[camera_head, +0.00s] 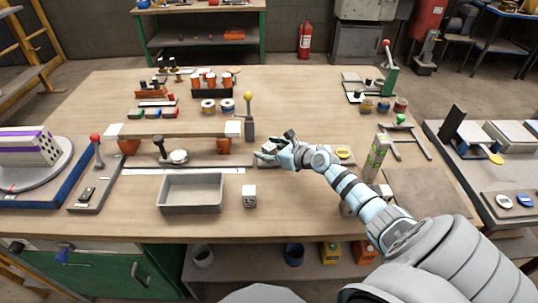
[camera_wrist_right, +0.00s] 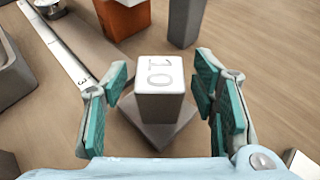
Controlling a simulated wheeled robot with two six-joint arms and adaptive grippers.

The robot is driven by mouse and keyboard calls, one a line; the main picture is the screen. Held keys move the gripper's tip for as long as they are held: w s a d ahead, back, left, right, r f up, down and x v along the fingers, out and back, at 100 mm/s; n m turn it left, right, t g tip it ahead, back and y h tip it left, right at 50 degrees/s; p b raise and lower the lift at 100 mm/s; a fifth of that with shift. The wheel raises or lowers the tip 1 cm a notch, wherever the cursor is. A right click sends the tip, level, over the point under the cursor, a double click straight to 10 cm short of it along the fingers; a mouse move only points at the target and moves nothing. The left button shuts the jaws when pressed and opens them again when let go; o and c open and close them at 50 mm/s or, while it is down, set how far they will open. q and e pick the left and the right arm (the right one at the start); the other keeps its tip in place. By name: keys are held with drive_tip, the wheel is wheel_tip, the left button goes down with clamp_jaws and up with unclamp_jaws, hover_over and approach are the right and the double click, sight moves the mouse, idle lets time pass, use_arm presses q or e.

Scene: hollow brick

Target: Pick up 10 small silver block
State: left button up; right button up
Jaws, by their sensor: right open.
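A small silver block (camera_wrist_right: 160,82) with "10" on its top stands upright in the right wrist view, over a dark grey square patch that may be a base or shadow. My right gripper (camera_wrist_right: 160,100) is open, with its teal-padded fingers on either side of the block and gaps showing. In the head view my right gripper (camera_head: 268,155) is over the middle of the table and mostly hides the block there. My left gripper is not in view.
A grey tray (camera_head: 192,208) and a small pale cube (camera_head: 249,196) lie nearer the table's front. A white ruler strip (camera_head: 205,171) runs behind the tray. A grey post with a yellow knob (camera_head: 248,96) stands just behind my gripper. Free wood lies front right of the cube.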

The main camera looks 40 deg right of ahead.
drive_tip(key=shift+r, duration=0.1)
clamp_jaws()
drive_tip(key=shift+r, duration=0.1)
